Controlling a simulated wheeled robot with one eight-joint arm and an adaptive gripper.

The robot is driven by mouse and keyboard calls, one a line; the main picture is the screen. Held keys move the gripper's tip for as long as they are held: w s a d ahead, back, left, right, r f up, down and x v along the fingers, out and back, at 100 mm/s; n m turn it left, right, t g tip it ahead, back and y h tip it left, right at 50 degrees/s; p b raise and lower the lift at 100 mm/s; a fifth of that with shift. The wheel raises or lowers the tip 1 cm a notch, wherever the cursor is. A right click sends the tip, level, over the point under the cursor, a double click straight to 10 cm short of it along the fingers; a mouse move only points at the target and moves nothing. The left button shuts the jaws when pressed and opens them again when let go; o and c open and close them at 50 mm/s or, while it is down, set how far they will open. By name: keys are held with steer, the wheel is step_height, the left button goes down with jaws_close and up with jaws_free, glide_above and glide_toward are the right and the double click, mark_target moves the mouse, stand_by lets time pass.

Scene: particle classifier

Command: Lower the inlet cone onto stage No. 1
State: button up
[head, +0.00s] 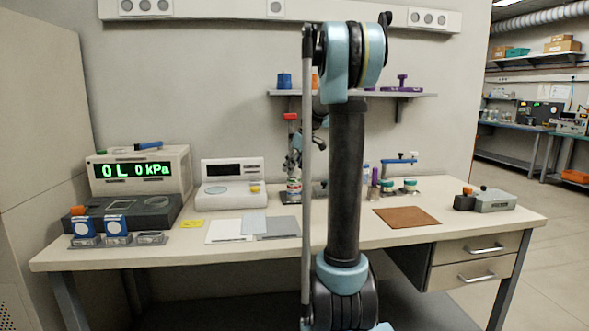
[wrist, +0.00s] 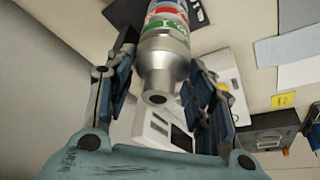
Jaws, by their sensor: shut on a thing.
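The inlet cone (wrist: 158,78) is a grey metal funnel in the wrist view, its narrow open end towards the camera. My gripper (wrist: 161,66) has one finger on each side and is shut on it. Right behind the cone in that view is a stack of stages with a green-banded stage (wrist: 165,29) nearest, then red and blue bands. I cannot tell whether cone and stack touch. In the head view the stack (head: 294,188) stands on the bench, and my gripper (head: 294,161) is just above it, partly hidden by my arm.
A pressure display (head: 138,171) and a white balance (head: 232,182) stand left of the stack. Flat sheets (head: 230,230) lie in front. Small jars (head: 409,186) and a brown mat (head: 406,218) are to the right. A wall shelf (head: 420,96) hangs above.

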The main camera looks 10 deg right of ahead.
steer(key=o, duration=1.2)
steer(key=shift+o, duration=0.2)
